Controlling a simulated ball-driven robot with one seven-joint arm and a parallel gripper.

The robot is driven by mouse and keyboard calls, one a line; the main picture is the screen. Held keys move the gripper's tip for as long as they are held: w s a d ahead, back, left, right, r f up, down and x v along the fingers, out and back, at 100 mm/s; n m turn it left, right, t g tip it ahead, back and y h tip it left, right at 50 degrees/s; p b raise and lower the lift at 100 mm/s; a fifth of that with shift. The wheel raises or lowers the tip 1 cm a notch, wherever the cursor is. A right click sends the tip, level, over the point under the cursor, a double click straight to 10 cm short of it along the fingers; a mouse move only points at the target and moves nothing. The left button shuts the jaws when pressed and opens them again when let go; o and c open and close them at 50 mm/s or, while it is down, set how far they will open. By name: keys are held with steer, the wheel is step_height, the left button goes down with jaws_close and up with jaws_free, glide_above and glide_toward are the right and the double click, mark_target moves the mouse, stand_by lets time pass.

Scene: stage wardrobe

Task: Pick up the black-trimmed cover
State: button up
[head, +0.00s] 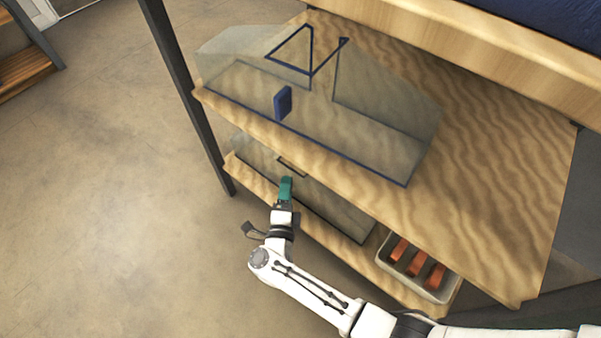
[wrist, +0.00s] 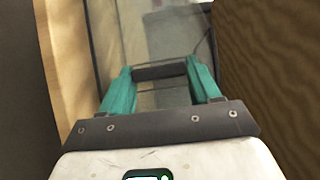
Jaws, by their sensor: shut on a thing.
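The black-trimmed cover (head: 325,208) is a clear box-like cover with dark edges on the lower wooden shelf, partly hidden under the upper shelf. My gripper (head: 286,181) has teal fingers and is at the cover's front side. In the wrist view, my gripper (wrist: 160,72) is shut on the cover's dark handle bar (wrist: 159,73), with one finger at each end of it. The clear cover (wrist: 150,38) extends beyond the bar. Whether the cover touches the shelf is hard to tell.
A larger clear cover with blue trim (head: 375,128) and a blue handle (head: 283,103) sits on the upper shelf (head: 480,150), just above my gripper. A pale bin (head: 447,297) with orange items stands right on the lower shelf. A dark post (head: 185,90) is left; the floor is open.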

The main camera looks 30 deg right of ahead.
mark_target(287, 172)
steer(key=shift+r, duration=0.1)
step_height(287, 172, up, 4)
steer(key=p, duration=0.2)
steer(key=shift+f+p, duration=0.2)
steer(key=shift+p, duration=0.1)
steer(key=s+a+r+p, duration=0.3)
steer(key=s+r+p, duration=0.5)
steer(key=s, duration=0.5)
steer(key=shift+s+r, duration=0.35)
steer(key=shift+r, duration=0.3)
